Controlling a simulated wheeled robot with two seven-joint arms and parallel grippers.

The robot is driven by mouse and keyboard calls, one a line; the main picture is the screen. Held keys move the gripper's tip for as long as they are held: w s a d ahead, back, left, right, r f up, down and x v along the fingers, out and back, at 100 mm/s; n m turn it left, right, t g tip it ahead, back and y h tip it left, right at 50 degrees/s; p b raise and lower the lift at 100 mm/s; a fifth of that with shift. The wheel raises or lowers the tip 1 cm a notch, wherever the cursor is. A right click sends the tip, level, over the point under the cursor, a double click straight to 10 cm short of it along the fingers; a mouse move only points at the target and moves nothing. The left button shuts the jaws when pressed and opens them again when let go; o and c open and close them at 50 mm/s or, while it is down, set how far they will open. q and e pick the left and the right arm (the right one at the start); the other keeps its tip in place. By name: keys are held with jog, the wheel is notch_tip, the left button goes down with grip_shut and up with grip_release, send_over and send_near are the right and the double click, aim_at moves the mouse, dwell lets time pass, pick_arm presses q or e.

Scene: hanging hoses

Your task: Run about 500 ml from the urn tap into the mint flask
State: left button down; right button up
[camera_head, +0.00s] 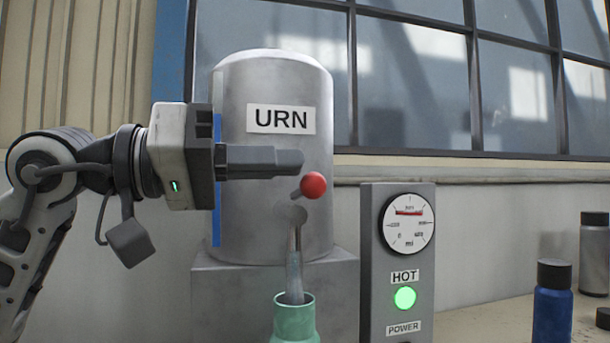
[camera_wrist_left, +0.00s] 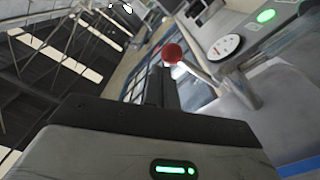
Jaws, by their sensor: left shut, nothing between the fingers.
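The steel urn (camera_head: 275,195) has a tap with a red ball knob (camera_head: 313,185) on its lever, tilted up to the right. The knob also shows in the left wrist view (camera_wrist_left: 172,53). The mint flask (camera_head: 294,322) stands upright under the spout, its lower part cut off by the frame. A pale grey-blue strand (camera_head: 294,275) runs from the spout into its mouth; I cannot tell whether it is water or a tube. My left gripper (camera_head: 302,162) is shut and empty, its tips just above and left of the knob; contact is unclear. My right gripper is out of view.
A grey panel (camera_head: 369,250) right of the urn carries a round ml dial (camera_head: 408,223), a lit green light (camera_head: 405,297) and HOT and POWER labels. A dark blue bottle (camera_head: 552,310) and a grey bottle (camera_head: 594,260) stand at the right.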

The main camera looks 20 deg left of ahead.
pick_arm(q)
jog(key=b+v, duration=0.1)
jog(key=v, duration=0.5)
jog(key=shift+a, duration=0.25)
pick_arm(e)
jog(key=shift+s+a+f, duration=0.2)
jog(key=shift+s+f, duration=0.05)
pick_arm(q)
jog(key=shift+s, duration=0.1)
